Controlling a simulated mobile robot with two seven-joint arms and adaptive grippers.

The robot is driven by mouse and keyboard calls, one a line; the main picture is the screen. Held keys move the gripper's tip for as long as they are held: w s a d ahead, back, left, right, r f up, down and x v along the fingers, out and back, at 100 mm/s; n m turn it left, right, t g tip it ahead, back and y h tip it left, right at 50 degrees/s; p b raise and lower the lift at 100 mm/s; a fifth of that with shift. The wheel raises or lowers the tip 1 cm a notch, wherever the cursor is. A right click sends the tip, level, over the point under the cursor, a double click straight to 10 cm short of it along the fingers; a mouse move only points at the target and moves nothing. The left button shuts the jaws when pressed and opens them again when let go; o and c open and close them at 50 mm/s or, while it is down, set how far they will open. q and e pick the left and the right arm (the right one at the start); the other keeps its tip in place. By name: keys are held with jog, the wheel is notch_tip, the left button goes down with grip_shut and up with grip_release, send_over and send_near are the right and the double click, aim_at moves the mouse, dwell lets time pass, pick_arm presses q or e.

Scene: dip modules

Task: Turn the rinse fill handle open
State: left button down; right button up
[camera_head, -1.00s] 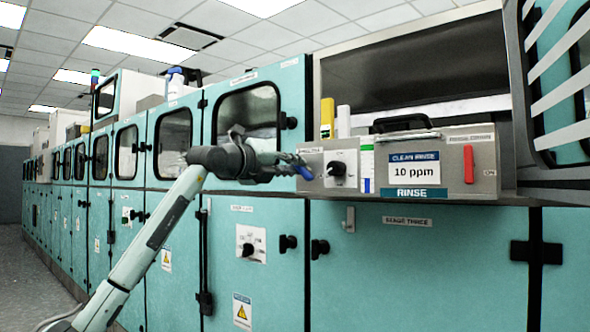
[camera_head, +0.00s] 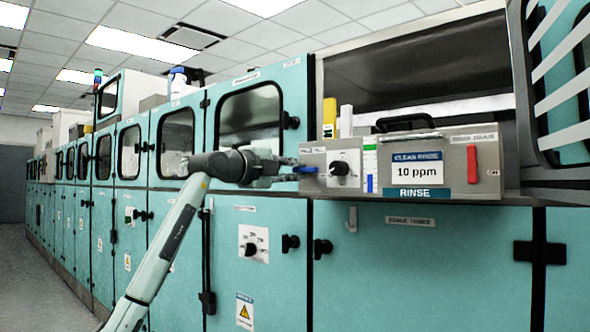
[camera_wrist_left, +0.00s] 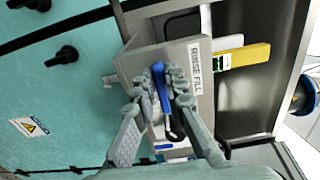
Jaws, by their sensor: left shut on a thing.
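The rinse fill handle is a small blue lever (camera_head: 306,169) at the left end of the grey rinse box (camera_head: 456,186). In the head view it lies about level at my fingertips. In the left wrist view the blue lever (camera_wrist_left: 161,84) stands between the two fingers, beside the "RINSE FILL" label (camera_wrist_left: 194,71). My left gripper (camera_head: 292,170) reaches in from the left and is shut on the lever; its fingers also show in the left wrist view (camera_wrist_left: 161,97). The lever's pivot is partly hidden. My right gripper is not in view.
The box front carries a black knob (camera_head: 340,169), a "10 ppm" display (camera_head: 416,171) and a red handle (camera_head: 472,164). Yellow (camera_head: 329,117) and white (camera_head: 345,121) upright items stand behind it. Teal cabinet doors (camera_head: 420,265) fill the space below.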

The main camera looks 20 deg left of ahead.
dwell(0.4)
pick_arm(q)
jog(key=c, duration=1.6)
grip_release()
jog(key=shift+o, duration=0.2)
jog(key=shift+s, duration=0.1)
jog(key=v, duration=1.1)
jog(key=shift+s+a, duration=0.15)
jog(key=shift+s, duration=0.25)
